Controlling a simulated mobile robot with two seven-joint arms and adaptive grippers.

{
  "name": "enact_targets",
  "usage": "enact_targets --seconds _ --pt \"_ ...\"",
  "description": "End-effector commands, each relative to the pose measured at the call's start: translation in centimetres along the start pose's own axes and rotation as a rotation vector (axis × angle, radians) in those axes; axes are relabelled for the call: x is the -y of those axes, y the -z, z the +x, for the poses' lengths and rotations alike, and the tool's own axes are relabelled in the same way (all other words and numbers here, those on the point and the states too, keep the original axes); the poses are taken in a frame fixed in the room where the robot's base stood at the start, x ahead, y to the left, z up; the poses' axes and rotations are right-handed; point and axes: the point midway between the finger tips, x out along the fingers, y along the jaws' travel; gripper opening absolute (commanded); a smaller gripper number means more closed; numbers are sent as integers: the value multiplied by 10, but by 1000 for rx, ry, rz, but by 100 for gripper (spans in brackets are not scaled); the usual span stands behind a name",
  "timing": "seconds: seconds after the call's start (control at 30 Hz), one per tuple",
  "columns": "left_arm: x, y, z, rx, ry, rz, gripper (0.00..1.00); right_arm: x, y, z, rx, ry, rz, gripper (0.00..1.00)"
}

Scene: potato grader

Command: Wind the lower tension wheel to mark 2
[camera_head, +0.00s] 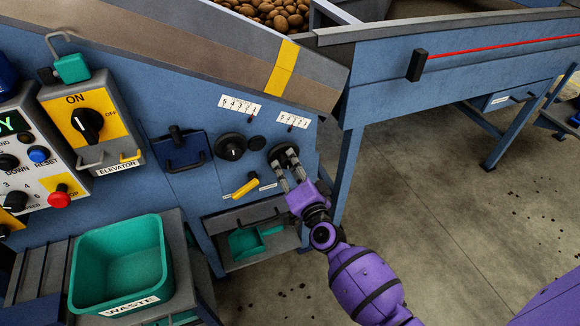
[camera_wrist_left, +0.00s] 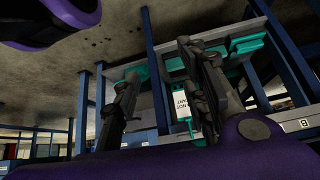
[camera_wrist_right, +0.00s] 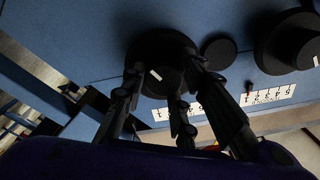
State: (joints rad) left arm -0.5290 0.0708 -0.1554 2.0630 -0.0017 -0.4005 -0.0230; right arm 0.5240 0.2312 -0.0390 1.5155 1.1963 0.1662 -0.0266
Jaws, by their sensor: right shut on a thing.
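The lower tension wheel (camera_head: 283,152) is a dark round knob on the blue panel, right of the upper wheel (camera_head: 230,147). My right gripper (camera_head: 291,167) is shut on it from the front. In the right wrist view the fingers close around the black wheel (camera_wrist_right: 160,50), which has a white mark on its face. A numbered scale (camera_head: 292,120) sits above the lower wheel; its pointer reading is too small to tell. In the right wrist view the fingers partly cover this scale (camera_wrist_right: 163,114). My left gripper (camera_wrist_left: 165,105) has its fingers apart and empty, outside the head view.
A yellow handle (camera_head: 245,188) lies just below the wheels. An elevator switch box (camera_head: 83,122), a teal waste bin (camera_head: 120,270) and an open bay (camera_head: 250,240) stand left and below. Potatoes (camera_head: 272,12) lie on top.

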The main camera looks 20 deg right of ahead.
Motion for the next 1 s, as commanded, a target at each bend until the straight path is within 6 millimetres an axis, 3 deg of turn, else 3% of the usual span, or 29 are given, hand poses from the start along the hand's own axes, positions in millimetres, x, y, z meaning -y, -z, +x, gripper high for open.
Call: enact_targets --seconds 0.37,1.0 --pt "2 10 -8 -11 2 0 40 -4 3 -2 1 -9 -173 1" --pt "8 37 -32 -39 14 -6 40 -3 9 -2 2 -12 -769 1"
